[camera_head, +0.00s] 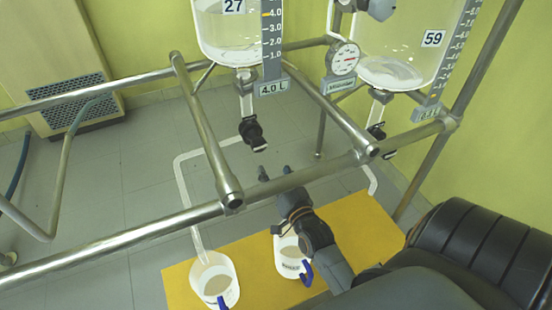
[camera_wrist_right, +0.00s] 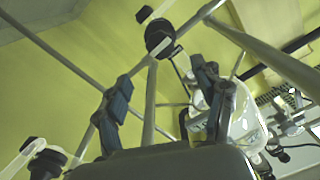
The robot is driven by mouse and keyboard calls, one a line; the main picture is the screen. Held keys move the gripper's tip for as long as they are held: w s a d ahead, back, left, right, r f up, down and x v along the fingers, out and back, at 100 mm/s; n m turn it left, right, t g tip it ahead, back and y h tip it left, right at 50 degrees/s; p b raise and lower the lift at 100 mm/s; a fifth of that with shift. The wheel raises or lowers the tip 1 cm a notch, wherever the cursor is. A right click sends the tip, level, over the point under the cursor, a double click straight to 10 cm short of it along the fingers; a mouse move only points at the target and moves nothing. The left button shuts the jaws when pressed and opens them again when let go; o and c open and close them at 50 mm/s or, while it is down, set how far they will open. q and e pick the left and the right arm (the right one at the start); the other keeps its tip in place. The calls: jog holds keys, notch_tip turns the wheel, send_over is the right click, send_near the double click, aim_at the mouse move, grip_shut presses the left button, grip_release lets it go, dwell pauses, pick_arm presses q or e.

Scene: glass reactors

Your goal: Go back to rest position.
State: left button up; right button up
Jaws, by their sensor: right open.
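My left gripper is not in view.
A steel tube frame (camera_head: 110,243) crosses the view close to my right gripper. Two white jugs with blue handles, one at left (camera_head: 212,278) and one behind my arm (camera_head: 288,256), stand on a yellow platform (camera_head: 180,285). A gauge (camera_head: 343,58) sits between the reactors.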

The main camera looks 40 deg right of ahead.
jog(key=shift+a, duration=0.1)
dwell(0.4)
